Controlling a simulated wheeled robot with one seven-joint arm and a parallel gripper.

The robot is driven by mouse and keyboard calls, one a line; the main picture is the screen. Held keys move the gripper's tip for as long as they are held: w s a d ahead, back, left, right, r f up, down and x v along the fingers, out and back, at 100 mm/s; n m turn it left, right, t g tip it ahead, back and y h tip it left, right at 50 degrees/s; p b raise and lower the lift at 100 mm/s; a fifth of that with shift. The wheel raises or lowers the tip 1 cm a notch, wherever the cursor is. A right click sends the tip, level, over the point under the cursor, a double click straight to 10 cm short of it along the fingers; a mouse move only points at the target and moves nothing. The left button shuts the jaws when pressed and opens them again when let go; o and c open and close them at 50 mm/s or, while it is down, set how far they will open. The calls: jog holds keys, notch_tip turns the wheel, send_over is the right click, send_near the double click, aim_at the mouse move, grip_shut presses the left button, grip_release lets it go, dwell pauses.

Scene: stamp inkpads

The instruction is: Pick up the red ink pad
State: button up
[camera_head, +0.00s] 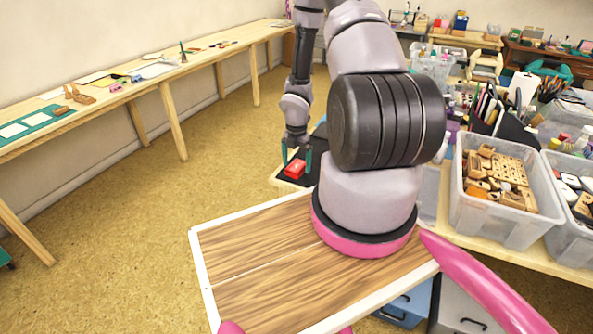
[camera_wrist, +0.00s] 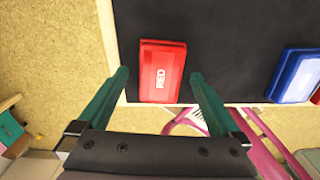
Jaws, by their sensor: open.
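The red ink pad (camera_wrist: 162,72) lies on a black mat (camera_wrist: 228,60) near the mat's edge, with the word RED on its top. In the head view the red ink pad (camera_head: 294,169) shows below my gripper (camera_head: 297,160). In the wrist view the two green fingers of my gripper (camera_wrist: 162,85) are spread wide, one toward each side of the pad. The gap between them is empty, and the pad lies ahead of and between the fingertips. I cannot tell how far above the mat the fingertips are.
A blue ink pad (camera_wrist: 295,75) lies to the right on the same mat. A clear bin of wooden blocks (camera_head: 503,205) stands on the right-hand table. A long wooden table (camera_head: 172,88) runs along the left wall, with open floor (camera_head: 130,215) before it.

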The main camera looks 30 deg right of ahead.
jog(key=shift+f, duration=0.3)
jog(key=c, duration=1.4)
